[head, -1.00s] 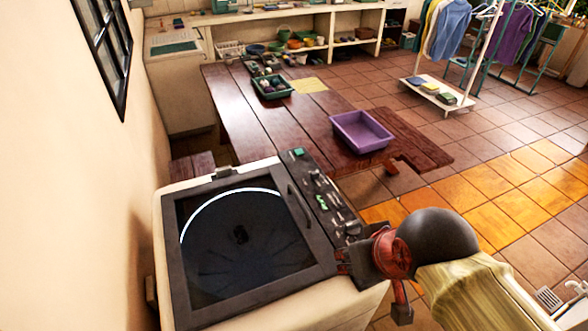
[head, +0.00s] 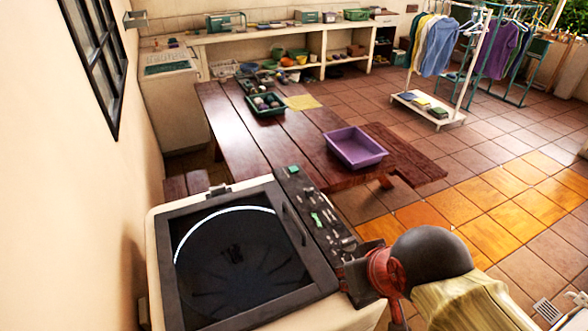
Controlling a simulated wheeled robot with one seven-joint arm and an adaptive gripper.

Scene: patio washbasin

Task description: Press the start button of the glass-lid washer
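The glass-lid washer (head: 155,262) stands at the lower left in the head view, its dark-framed round-window lid (head: 235,256) shut. A black control panel (head: 303,198) with knobs and labels runs along its right side. A green button (head: 293,169) sits at the panel's far end, and a second green mark (head: 317,219) is near its middle. I cannot read which is the start button. My gripper (head: 352,279) is at the panel's near right end, close to the washer's right edge. Its fingers are dark and partly hidden by my wrist, so I cannot tell their opening or any contact.
A wooden table (head: 250,150) stands behind the washer, with a purple basin (head: 356,148) and a green tray (head: 265,105) on it. A wall with a window (head: 97,55) is close on the left. Tiled floor (head: 480,190) lies open at the right.

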